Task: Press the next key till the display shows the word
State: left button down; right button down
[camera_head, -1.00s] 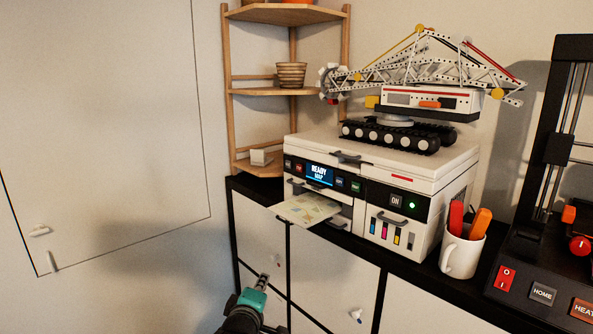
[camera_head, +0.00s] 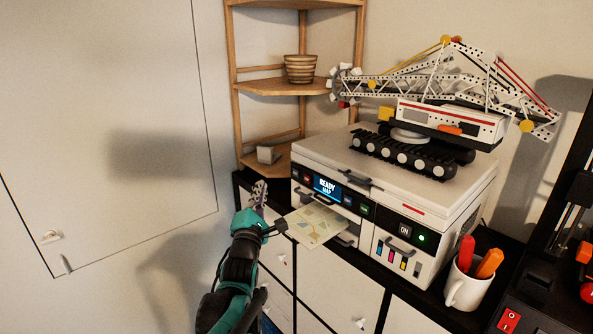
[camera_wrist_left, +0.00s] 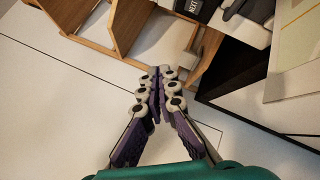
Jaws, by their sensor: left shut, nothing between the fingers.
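The white printer (camera_head: 400,200) stands on the cabinet. Its lit blue display (camera_head: 327,187) reads READY with a smaller word below that looks like MAP. Small dark keys flank the display, two on its left (camera_head: 300,175) and others on its right (camera_head: 355,204); their labels are too small to read. A printed map sheet (camera_head: 318,225) sticks out of the front slot. My left gripper (camera_head: 259,190) is shut and empty, to the left of the printer front and apart from it. In the left wrist view its fingers (camera_wrist_left: 157,80) meet at the tips. My right gripper is out of view.
A wooden corner shelf (camera_head: 280,86) with a striped pot (camera_head: 300,69) stands behind. A white mug (camera_head: 466,287) with red and orange tools and a black machine (camera_head: 545,280) stand at right.

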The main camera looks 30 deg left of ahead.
aim_at(296, 173)
pick_arm(q)
jog(key=shift+w, duration=0.1)
jog(key=w+d+b, duration=0.1)
jog(key=w+d, duration=0.2)
jog(key=w, duration=0.5)
jog(key=shift+d, duration=0.15)
jog(key=shift+w, duration=0.1)
dwell(1.3)
jog(key=shift+w+d, duration=0.2)
jog(key=shift+w, duration=0.15)
jog(key=shift+w+d, duration=0.1)
jog(key=shift+w, duration=0.2)
dwell(0.7)
jog(key=shift+s, duration=0.1)
jog(key=shift+s+a+b, duration=0.3)
jog(key=shift+s, duration=0.35)
